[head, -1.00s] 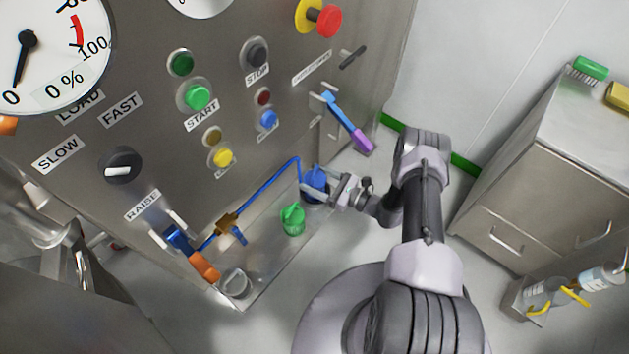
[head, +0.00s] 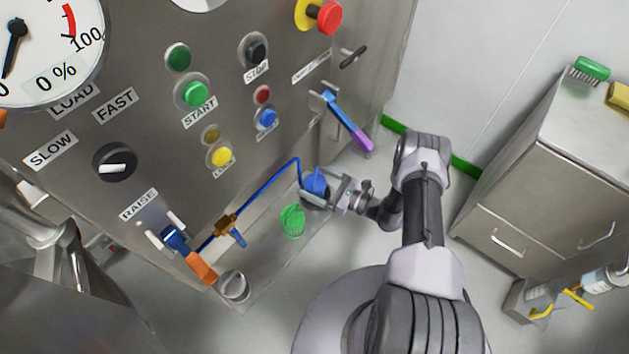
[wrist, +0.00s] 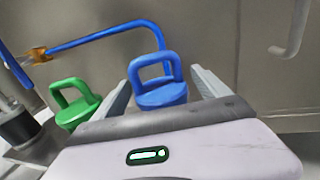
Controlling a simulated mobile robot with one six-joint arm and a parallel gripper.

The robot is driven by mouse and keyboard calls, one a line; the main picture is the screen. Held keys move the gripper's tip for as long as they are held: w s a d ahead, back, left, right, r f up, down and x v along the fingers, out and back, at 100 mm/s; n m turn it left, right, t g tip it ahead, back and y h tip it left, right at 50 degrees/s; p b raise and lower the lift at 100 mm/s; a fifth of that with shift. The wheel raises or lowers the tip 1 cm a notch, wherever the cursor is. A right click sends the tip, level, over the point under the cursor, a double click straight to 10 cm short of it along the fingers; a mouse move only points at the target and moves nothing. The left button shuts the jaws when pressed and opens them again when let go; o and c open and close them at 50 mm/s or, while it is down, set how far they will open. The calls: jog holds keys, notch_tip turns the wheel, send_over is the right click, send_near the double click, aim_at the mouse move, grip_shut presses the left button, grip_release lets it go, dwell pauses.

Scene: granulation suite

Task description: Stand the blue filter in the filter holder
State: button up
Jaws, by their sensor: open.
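The blue filter (head: 316,182), with a loop handle on top, stands at the right end of the low ledge under the panel. In the wrist view the blue filter (wrist: 160,94) is between my two fingers. My gripper (head: 314,192) is open, with one finger on each side of it and a gap visible in the wrist view. The filter's lower part is hidden by my gripper. A grey open cup (head: 234,286) stands at the ledge's left end; I cannot tell for certain whether it is the filter holder.
A green filter (head: 292,221) stands on the ledge between the cup and the blue filter. A blue pipe (head: 270,185) with a brass valve (head: 226,225) runs above the ledge. A blue and purple lever (head: 347,120) sticks out from the panel.

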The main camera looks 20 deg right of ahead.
jog(key=shift+r+p, duration=1.05)
jog(key=shift+p, duration=0.05)
jog(key=p+v, duration=0.1)
jog(key=v, duration=1.1)
jog(key=shift+f+p, duration=0.3)
jog(key=shift+f, duration=0.15)
